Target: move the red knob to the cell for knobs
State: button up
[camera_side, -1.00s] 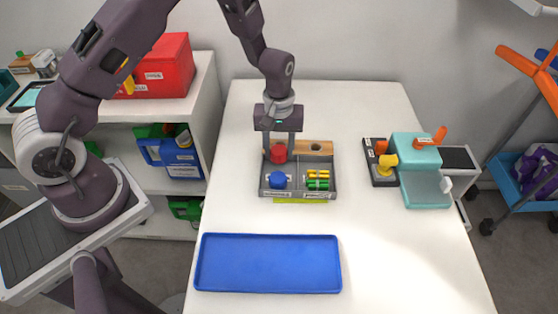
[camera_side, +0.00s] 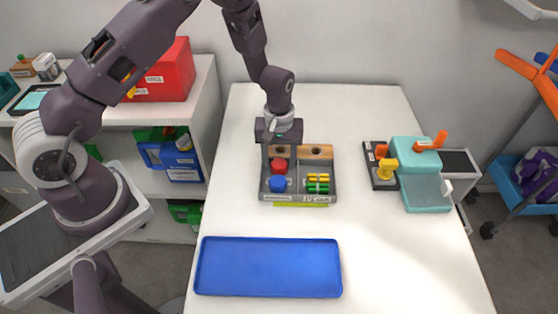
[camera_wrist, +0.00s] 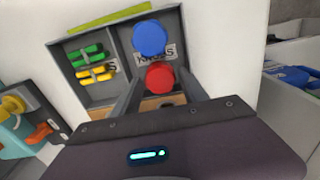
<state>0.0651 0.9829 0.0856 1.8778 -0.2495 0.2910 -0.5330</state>
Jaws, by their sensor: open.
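The red knob (camera_side: 278,165) is in the front-left cell of the grey tray (camera_side: 298,203), just behind the blue knob (camera_side: 278,184). In the wrist view the red knob (camera_wrist: 160,76) is close below the blue knob (camera_wrist: 150,37), by a label partly covered by the knobs that seems to read KNOBS. My gripper (camera_side: 279,169) points down over this cell. It is open, with its fingers on either side of the red knob. The knob's underside is hidden.
Yellow and green pieces (camera_side: 317,183) fill the cell to the right. A wooden strip (camera_side: 315,151) with holes lies along the tray's back. A blue tray (camera_side: 268,267) is in front, and a teal machine (camera_side: 415,155) stands right. White table between is clear.

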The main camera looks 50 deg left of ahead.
notch_tip(320, 180, up, 12)
notch_tip(320, 180, up, 8)
jog(key=m+t, duration=0.1)
send_over(279, 163)
jog(key=s, duration=0.2)
jog(key=s+r+m+t, duration=0.2)
jog(key=s+r+m, duration=0.1)
jog(key=s+r, duration=0.6)
jog(key=s+r+m+t, duration=0.1)
jog(key=s+r+m, duration=0.1)
jog(key=s, duration=0.5)
jog(key=s+r+m+t, duration=0.1)
jog(key=s+r+m, duration=0.1)
jog(key=s, duration=0.5)
jog(key=shift+s+r+m+t, duration=0.15)
jog(key=shift+r+m+t, duration=0.15)
jog(key=shift+r, duration=0.05)
